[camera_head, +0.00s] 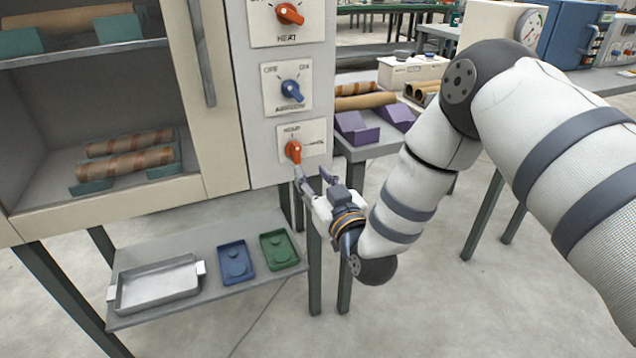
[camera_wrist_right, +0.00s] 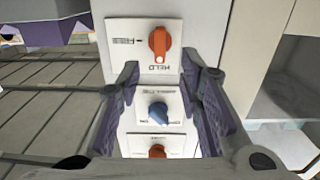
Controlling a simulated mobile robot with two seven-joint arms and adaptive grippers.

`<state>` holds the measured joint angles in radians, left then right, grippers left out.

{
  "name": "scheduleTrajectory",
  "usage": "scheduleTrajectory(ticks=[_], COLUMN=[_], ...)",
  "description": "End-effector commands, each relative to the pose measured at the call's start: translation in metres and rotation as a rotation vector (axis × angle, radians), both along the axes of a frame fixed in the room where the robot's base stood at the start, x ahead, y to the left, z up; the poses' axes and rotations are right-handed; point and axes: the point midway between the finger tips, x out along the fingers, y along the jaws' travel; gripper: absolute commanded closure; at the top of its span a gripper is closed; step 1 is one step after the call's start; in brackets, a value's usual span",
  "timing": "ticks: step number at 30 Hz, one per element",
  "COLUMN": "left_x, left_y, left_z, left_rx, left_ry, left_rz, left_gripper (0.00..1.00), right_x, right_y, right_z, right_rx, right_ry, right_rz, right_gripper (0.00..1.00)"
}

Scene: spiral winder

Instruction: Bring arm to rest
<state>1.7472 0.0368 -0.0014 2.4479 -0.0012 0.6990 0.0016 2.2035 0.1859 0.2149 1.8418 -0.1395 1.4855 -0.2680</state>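My right gripper (camera_head: 312,173) is open and empty, just below the lowest orange knob (camera_head: 293,151) on the control panel. In the right wrist view its two fingers (camera_wrist_right: 160,66) stand apart. That orange knob (camera_wrist_right: 159,43) shows upside down beyond the fingertips, not between them, with its label reading HELD and FREE. The blue knob (camera_wrist_right: 158,112) and the HEAT knob (camera_wrist_right: 157,151) show in line between the fingers, farther back. My right arm comes in from the right in the head view. My left gripper is not in view.
A cabinet (camera_head: 222,165) with wrapped tubes on green holders stands left. A lower shelf (camera_head: 207,310) holds a metal tray (camera_head: 157,288), a blue dish (camera_head: 235,262) and a green dish (camera_head: 279,250). A table with purple blocks (camera_head: 357,129) stands behind my gripper. Open floor lies lower right.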

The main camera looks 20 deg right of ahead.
Motion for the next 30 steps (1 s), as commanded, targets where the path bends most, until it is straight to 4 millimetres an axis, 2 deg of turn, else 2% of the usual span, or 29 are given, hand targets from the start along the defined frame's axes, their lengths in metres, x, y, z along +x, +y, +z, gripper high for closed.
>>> scheduleTrajectory(ticks=[3, 6, 20, 23, 25, 26, 27, 29, 30], left_x=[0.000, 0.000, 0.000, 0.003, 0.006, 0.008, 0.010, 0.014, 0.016], left_y=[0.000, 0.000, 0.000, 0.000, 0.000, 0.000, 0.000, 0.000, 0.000], left_z=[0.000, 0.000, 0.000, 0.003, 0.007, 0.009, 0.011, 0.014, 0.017], left_rx=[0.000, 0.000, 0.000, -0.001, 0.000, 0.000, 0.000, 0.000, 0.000], left_ry=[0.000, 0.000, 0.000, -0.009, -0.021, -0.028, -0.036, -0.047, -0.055], left_rz=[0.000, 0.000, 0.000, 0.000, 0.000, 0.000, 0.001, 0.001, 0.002], left_gripper=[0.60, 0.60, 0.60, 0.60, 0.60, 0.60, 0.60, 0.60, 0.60], right_x=[-0.020, -0.028, -0.030, -0.048, -0.080, -0.099, -0.128, -0.176, -0.210], right_y=[-0.001, -0.001, -0.001, 0.003, 0.007, 0.008, 0.009, 0.008, 0.007], right_z=[0.000, 0.000, -0.002, -0.033, -0.077, -0.099, -0.127, -0.163, -0.183], right_rx=[0.000, -0.001, 0.000, 0.002, 0.007, 0.010, 0.015, 0.020, 0.024], right_ry=[0.002, 0.000, 0.008, 0.122, 0.299, 0.389, 0.517, 0.703, 0.827], right_rz=[0.000, 0.000, 0.002, 0.019, 0.041, 0.049, 0.057, 0.063, 0.061], right_gripper=[0.67, 0.67, 0.67, 0.67, 0.67, 0.67, 0.67, 0.67, 0.67])
